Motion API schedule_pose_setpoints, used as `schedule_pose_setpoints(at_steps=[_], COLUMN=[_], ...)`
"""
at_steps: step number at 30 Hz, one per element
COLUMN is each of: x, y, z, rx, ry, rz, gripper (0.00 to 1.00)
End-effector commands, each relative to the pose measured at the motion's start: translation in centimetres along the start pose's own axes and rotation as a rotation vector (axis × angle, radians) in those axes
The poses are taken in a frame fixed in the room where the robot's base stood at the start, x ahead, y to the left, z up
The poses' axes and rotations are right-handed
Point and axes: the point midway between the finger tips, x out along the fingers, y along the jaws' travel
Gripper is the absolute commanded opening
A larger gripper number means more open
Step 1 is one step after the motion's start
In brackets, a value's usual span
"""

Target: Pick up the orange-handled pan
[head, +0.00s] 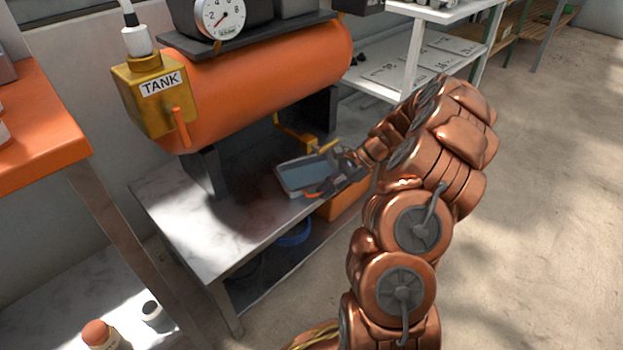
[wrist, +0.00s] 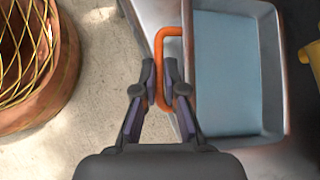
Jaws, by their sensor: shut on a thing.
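The pan is a shallow grey rectangular tray with a blue-grey inside and an orange loop handle. In the head view the pan (head: 283,178) is at the right end of the metal bench, under the orange tank. In the wrist view the pan (wrist: 283,75) is to the right, with its orange handle (wrist: 170,32) on its left side. My gripper (wrist: 166,85) is shut on the orange handle, with a finger on each side of it. In the head view my gripper (head: 335,178) is at the pan's near right side. I cannot tell whether the pan touches the bench.
The orange tank (head: 265,85) with its yellow TANK box (head: 155,98) stands over the bench (head: 190,225). An orange-topped table (head: 45,130) is at left. White shelves (head: 410,70) stand behind. The floor at right is clear.

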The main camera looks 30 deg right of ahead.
Motion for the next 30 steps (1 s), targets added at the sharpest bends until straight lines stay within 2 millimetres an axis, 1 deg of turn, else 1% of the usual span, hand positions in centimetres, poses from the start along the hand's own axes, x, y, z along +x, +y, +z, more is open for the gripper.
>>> schedule_pose_setpoints(at_steps=[5,8,11,15,16,20,24,30], x=[-0.1,-0.5,-1.2,-2.8,-3.2,-4.4,-6.2,-8.4], y=[0.0,-0.1,-0.3,-0.8,-0.6,2.1,5.0,9.0], z=[0.1,0.4,1.2,2.8,2.9,2.3,1.7,0.9], rx=[0.0,-0.001,-0.002,-0.002,-0.001,0.003,0.005,0.004], ry=[0.0,0.0,0.001,0.002,0.002,-0.002,-0.002,-0.002], rz=[0.0,-0.001,-0.002,-0.003,-0.004,-0.002,-0.005,-0.002], gripper=[0.0,0.0,0.0,0.0,0.0,0.0,0.0,0.0])
